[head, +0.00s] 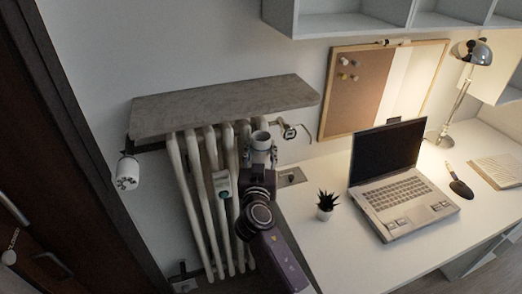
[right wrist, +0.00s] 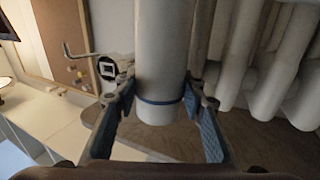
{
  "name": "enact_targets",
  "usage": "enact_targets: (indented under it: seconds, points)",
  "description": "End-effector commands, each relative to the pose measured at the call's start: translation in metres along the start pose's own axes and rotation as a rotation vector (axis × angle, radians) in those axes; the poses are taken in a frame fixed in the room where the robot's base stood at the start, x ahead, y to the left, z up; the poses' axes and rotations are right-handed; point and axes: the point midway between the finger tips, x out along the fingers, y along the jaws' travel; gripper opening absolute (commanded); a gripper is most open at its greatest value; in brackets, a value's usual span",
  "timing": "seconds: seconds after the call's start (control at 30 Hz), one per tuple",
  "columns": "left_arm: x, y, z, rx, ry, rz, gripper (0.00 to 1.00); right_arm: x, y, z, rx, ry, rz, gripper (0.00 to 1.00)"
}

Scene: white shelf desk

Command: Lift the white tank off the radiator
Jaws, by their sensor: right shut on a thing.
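I cannot tell whether the tank still touches the radiator. My arm hides its lower part in the head view. My left gripper is not in view.
The grey shelf board (head: 220,102) overhangs the radiator close to the tank. A valve with a pipe (head: 290,131) is just to the right. The white desk (head: 350,243) holds a small plant (head: 326,205), an open laptop (head: 400,190) and a lamp (head: 472,52).

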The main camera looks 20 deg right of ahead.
Motion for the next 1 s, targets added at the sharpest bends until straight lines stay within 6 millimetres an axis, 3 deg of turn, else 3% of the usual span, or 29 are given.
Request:
enact_targets:
  seconds: [0.4,1.0]
  points:
    - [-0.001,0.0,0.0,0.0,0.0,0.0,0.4,-0.002,0.0,-0.003,0.001,0.003,-0.001,0.04]
    - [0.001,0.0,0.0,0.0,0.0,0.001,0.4,-0.04,0.016,-0.001,0.001,0.002,-0.002,0.04]
